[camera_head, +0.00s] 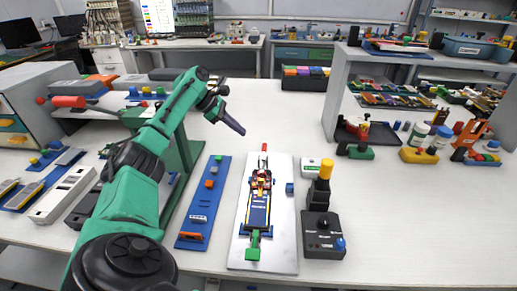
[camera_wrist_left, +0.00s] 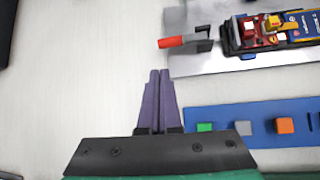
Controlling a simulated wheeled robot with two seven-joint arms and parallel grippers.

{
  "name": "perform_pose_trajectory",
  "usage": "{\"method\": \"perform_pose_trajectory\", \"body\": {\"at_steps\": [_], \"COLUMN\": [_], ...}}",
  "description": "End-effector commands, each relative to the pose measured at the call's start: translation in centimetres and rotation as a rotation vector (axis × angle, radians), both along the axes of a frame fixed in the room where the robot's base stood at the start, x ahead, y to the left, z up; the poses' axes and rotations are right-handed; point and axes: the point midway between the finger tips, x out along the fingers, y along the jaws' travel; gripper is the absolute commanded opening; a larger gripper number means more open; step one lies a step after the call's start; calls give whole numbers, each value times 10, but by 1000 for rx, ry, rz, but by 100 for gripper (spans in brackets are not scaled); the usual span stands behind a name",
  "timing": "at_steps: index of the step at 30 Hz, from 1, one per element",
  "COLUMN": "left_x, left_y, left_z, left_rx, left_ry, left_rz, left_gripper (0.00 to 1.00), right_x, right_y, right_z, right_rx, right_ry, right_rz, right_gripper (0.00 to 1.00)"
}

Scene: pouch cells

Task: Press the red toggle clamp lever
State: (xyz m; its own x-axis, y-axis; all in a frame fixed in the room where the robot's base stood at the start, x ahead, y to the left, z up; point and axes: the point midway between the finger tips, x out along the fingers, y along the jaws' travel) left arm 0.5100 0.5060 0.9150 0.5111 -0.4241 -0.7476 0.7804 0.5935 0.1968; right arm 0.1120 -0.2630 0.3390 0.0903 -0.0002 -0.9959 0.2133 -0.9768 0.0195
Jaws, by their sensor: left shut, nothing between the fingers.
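The red toggle clamp lever (camera_head: 264,147) sticks out at the far end of a pale fixture plate (camera_head: 284,235) that carries a blue-and-yellow assembly. In the left wrist view the lever (camera_wrist_left: 178,42) lies ahead of the fingertips and slightly right, with a clear gap. My left gripper (camera_head: 242,132) is shut and empty, its purple fingers together, and hangs to the left of the lever in the head view. It also shows in the wrist view (camera_wrist_left: 160,74). My right gripper is not in view.
A blue strip with small coloured blocks (camera_head: 205,205) lies left of the plate. A black box with a joystick (camera_head: 323,235) and a yellow-topped black post (camera_head: 322,182) stand right. The table behind the lever is clear.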

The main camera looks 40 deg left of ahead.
Motion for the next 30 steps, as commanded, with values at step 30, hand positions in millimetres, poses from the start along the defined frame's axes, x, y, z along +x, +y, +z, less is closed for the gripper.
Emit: {"method": "perform_pose_trajectory", "body": {"at_steps": [30], "left_x": [51], "left_y": [-43], "left_z": [-75], "left_rx": [0], "left_ry": [0], "left_rz": [-1], "left_gripper": [0], "right_x": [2], "right_y": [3], "right_z": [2], "right_rx": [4], "right_ry": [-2], "right_rz": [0], "right_gripper": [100]}}
